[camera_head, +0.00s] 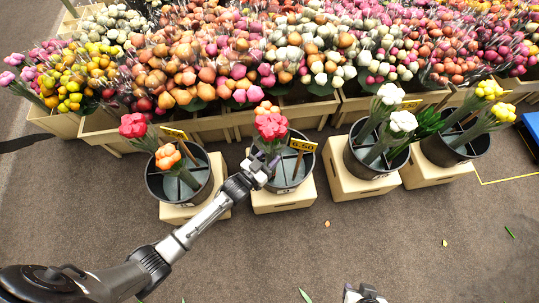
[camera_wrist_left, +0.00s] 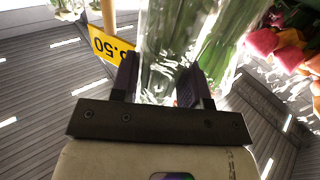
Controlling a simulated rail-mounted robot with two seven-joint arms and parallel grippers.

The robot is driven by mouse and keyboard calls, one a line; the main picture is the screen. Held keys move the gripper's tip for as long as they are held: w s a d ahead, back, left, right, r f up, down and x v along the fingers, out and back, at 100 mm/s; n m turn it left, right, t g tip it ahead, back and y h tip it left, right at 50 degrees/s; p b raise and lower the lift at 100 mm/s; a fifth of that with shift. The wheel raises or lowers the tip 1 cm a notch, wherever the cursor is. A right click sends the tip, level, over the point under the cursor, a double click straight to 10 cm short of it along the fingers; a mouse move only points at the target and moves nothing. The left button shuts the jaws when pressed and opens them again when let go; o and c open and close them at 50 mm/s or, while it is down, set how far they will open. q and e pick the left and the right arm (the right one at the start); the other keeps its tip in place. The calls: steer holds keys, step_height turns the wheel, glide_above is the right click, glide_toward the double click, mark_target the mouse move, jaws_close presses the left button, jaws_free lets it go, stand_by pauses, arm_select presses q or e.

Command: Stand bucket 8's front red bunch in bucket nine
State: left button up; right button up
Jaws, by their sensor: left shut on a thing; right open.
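My left gripper (camera_head: 262,166) is at the front of the second black bucket (camera_head: 301,181) from the left. It is shut on the sleeved stems of the red bunch (camera_head: 271,126); the left wrist view shows the wrapped stems (camera_wrist_left: 165,50) between its fingers (camera_wrist_left: 160,85). The red blooms stand above that bucket, with an orange bunch (camera_head: 266,107) behind them. The stem ends are hidden. My right gripper (camera_head: 362,293) is open and empty at the bottom edge. I cannot read any bucket numbers.
The leftmost bucket (camera_head: 152,188) holds red and orange bunches. Two buckets to the right, the third (camera_head: 350,160) and fourth (camera_head: 428,147), hold white and yellow bunches. A yellow price sign (camera_head: 303,145) stands beside the gripper. The front floor is mostly clear.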

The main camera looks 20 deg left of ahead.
arm_select(q)
steer(key=shift+f+b, duration=1.6)
steer(key=shift+f, duration=0.85)
steer(key=shift+f+b, duration=0.3)
steer(key=shift+f, duration=0.35)
steer(key=o, duration=1.1)
steer(key=shift+o, duration=0.5)
steer(key=shift+o, duration=0.2)
